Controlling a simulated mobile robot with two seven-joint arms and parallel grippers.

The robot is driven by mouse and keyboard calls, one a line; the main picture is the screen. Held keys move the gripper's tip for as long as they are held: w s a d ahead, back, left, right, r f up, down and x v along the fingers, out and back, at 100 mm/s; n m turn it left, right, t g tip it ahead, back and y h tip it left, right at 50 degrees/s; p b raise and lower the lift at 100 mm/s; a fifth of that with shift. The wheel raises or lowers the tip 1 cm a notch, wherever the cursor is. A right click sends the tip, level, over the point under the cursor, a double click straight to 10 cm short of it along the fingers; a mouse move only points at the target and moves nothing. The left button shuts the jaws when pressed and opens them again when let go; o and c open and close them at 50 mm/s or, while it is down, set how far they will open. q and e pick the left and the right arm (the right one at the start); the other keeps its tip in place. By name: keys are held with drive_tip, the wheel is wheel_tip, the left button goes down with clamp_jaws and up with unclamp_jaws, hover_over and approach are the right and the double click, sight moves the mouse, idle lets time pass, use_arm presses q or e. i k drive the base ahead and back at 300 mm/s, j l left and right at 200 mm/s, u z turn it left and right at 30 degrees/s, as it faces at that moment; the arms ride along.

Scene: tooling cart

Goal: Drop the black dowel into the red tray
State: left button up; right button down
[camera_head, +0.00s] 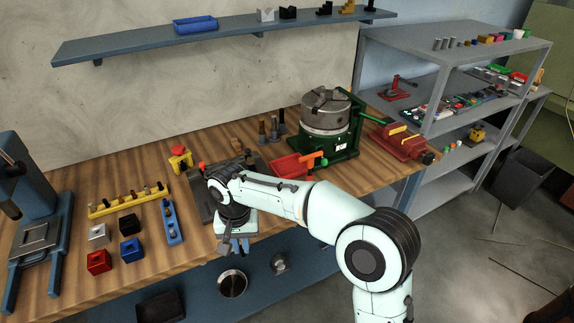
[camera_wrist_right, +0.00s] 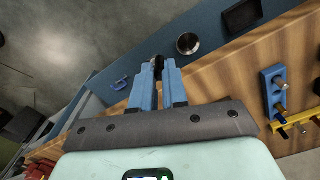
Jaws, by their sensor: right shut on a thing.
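My right gripper (camera_head: 234,246) hangs just in front of the bench's front edge, its blue fingers pointing down. In the right wrist view its fingers (camera_wrist_right: 158,80) are shut on a small black piece, the black dowel (camera_wrist_right: 158,63), which shows between the fingertips. In the head view I cannot make out the dowel. The red tray (camera_head: 287,167) stands on the bench, to the right of and behind the gripper, partly hidden by my right arm. My left gripper is in neither view.
An orange-handled tool (camera_head: 313,160) is beside the tray, near the green chuck stand (camera_head: 343,147). A blue holder (camera_head: 172,222), a yellow rack (camera_head: 128,200) and several coloured blocks are on the left. A red vise (camera_head: 402,142) is at the right.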

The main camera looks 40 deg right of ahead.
sight(295, 170)
drive_tip(key=i+l, duration=0.15)
drive_tip(key=l, duration=0.2)
drive_tip(key=i+l, duration=0.15)
drive_tip(key=l, duration=0.2)
drive_tip(key=i+l, duration=0.1)
drive_tip(key=l, duration=0.25)
drive_tip(key=i+l, duration=0.15)
drive_tip(key=l, duration=0.2)
drive_tip(key=i+l, duration=0.15)
drive_tip(key=l, duration=0.2)
